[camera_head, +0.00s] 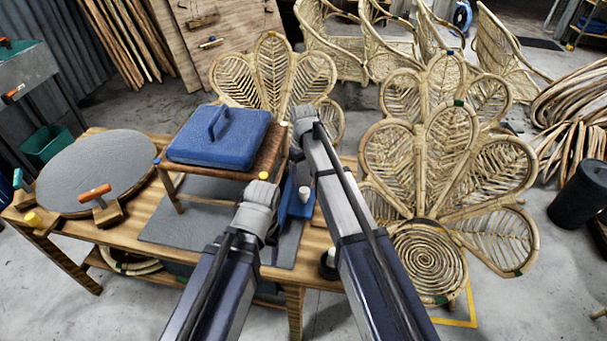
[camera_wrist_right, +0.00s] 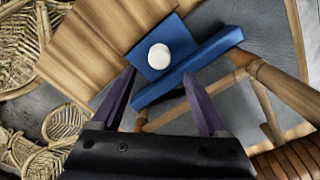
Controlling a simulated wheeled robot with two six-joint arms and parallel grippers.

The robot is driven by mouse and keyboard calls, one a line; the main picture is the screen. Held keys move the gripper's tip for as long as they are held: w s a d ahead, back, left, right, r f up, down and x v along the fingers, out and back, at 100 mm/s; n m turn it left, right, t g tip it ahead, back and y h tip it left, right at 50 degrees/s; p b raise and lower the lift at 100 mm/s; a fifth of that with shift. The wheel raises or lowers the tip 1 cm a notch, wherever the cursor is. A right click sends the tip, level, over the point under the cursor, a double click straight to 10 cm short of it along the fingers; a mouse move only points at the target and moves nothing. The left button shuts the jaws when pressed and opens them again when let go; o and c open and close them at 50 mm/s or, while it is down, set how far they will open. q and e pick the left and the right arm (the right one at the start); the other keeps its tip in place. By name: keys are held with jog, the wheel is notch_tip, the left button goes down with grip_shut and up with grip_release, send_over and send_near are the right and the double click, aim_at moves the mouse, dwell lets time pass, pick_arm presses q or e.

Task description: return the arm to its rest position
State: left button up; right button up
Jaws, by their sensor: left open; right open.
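My left arm reaches in from the bottom of the head view and ends in a grey wrist (camera_head: 260,207) in front of the stool. The fingers of my left gripper are hard to make out there. My right arm rises to a grey joint (camera_head: 305,117) beside the stool's right corner. In the right wrist view my right gripper (camera_wrist_right: 160,75) is open, its two dark fingers apart. Between and beyond them lies a blue bracket (camera_wrist_right: 200,62) with a white round knob (camera_wrist_right: 159,56). I cannot tell whether the fingers touch it, but nothing is gripped.
A grey disc (camera_head: 97,171) and an orange-handled tool (camera_head: 97,201) are at left. A rattan peacock chair (camera_head: 431,262) stands close on the right. A black bin (camera_head: 580,196) stands further right.

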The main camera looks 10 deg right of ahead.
jog(key=s+a+m+h, duration=0.1)
jog(key=s+m, duration=0.1)
jog(key=s, duration=2.5)
jog(key=shift+s+a, duration=0.15)
jog(key=shift+s, duration=0.25)
jog(key=shift+r, duration=0.1)
